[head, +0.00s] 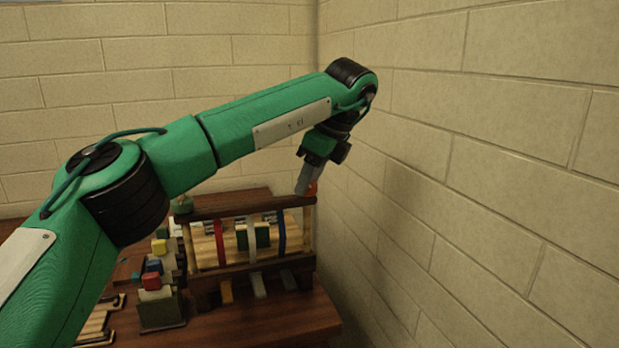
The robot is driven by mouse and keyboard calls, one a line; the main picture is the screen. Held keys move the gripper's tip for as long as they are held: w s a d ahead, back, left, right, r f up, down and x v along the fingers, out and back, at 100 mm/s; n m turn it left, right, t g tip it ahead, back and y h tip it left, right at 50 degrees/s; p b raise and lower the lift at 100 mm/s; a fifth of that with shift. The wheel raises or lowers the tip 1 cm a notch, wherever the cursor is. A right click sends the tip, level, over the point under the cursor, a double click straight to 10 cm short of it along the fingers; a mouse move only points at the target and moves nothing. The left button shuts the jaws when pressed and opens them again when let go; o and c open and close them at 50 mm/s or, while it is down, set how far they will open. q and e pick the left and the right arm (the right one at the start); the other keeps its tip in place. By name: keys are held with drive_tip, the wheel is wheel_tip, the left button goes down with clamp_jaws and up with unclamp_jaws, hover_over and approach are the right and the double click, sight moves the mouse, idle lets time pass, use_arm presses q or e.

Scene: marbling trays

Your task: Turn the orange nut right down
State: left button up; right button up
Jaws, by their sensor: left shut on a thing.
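The orange nut (312,188) shows as a small orange patch at the top right corner of a wooden frame, above the right post. My left gripper (303,184) points down over this corner and is shut on the orange nut. Its grey fingers hide most of the nut, so I cannot see how far the nut stands above the beam. The dark top beam (238,205) of the frame runs to the left from there. My right gripper is not in view.
A green piece (183,205) sits at the beam's left end. Red (219,242) and blue (282,232) strips hang in the frame. Left of it stands a holder with coloured blocks (151,281). A brick wall (450,190) rises close on the right.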

use_arm(q)
drive_tip(key=o, duration=1)
drive_tip(key=shift+r, duration=0.1)
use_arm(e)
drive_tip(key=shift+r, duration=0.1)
use_arm(q)
drive_tip(key=shift+d+r, duration=0.15)
drive_tip(key=shift+r, duration=0.25)
drive_tip(key=p+v, duration=0.3)
drive_tip(key=v, duration=1)
drive_tip(key=shift+p, duration=0.4)
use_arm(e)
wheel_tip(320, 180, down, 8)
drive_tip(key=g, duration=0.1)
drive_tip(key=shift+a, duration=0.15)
